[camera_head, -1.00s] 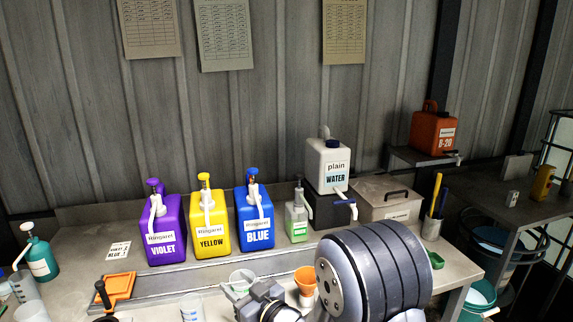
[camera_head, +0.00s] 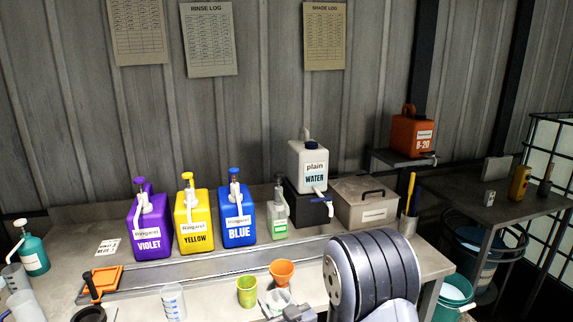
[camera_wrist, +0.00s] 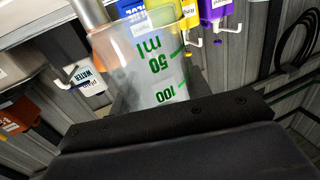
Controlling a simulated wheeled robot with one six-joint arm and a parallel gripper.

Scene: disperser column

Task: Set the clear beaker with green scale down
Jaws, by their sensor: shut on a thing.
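The clear beaker with green scale (camera_wrist: 148,62) fills the middle of the wrist view, its "50 ml" and "100" marks facing the camera. In the head view the beaker (camera_head: 279,299) is at the lower centre, over the bench's front part. My gripper (camera_head: 277,311) is shut on it; in the wrist view the dark jaws (camera_wrist: 155,100) are at its lower part. The beaker looks empty. Its base is hidden, so I cannot tell whether it touches the bench (camera_head: 325,248).
A yellow-green cup (camera_head: 247,292) stands just left of the beaker, and an orange funnel (camera_head: 282,272) is right behind it. A blue-scaled beaker (camera_head: 173,301) stands further left. Violet (camera_head: 150,228), yellow (camera_head: 194,222) and blue (camera_head: 237,218) dispensers line the back.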

